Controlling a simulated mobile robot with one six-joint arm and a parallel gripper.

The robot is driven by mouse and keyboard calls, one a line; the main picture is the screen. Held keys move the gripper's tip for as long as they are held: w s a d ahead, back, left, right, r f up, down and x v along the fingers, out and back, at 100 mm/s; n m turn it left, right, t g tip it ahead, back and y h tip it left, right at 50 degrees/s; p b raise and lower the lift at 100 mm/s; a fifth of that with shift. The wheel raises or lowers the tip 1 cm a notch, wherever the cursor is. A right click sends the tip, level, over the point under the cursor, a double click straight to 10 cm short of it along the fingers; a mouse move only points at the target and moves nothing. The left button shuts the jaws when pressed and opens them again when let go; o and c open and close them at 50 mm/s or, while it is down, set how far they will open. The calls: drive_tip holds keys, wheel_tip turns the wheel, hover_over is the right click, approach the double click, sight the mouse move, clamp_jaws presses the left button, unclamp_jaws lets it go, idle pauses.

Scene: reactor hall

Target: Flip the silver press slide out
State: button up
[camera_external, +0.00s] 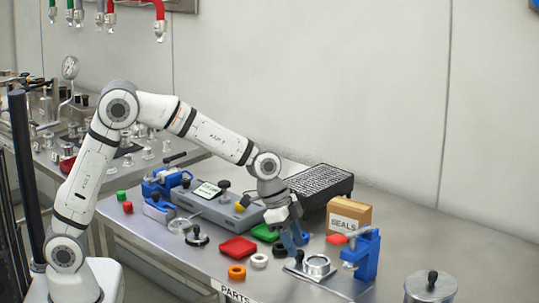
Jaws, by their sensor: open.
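A blue press (368,256) stands near the right end of the steel table. A flat silver slide with a round silver ring or cup (316,265) lies to its left, with a small black knob (299,257) at its left end. I take this to be the press slide; it appears to lie flat on the table. My gripper (297,238) points down just above and left of the slide, with blue parts at its tip. It is open, with nothing clearly between the fingers. Whether it touches the knob cannot be told from this view.
A box marked SEALS (348,215) stands behind the press, and a black ribbed tray (318,185) farther back. Red (238,248) and green (265,232) trays and several rings lie left of my gripper. A lidded silver pot (430,288) stands at front right.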

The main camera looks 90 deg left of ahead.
drive_tip(key=d+v, duration=0.1)
drive_tip(key=v, duration=0.5)
drive_tip(key=shift+a, duration=0.5)
drive_tip(key=shift+s+r, duration=0.1)
drive_tip(key=shift+s, duration=0.05)
drive_tip(key=s+d+n+y, duration=0.1)
drive_tip(key=s+d+n, duration=0.1)
drive_tip(key=s, duration=1.3)
drive_tip(key=s+d+n+g, duration=0.1)
drive_tip(key=s+d+n, duration=0.1)
drive_tip(key=s, duration=1.4)
drive_tip(key=shift+d+f+n+y, duration=0.2)
drive_tip(key=shift+f+n+y, duration=0.1)
drive_tip(key=shift+f+y, duration=0.1)
drive_tip(key=shift+o, duration=0.3)
drive_tip(key=shift+s, duration=0.1)
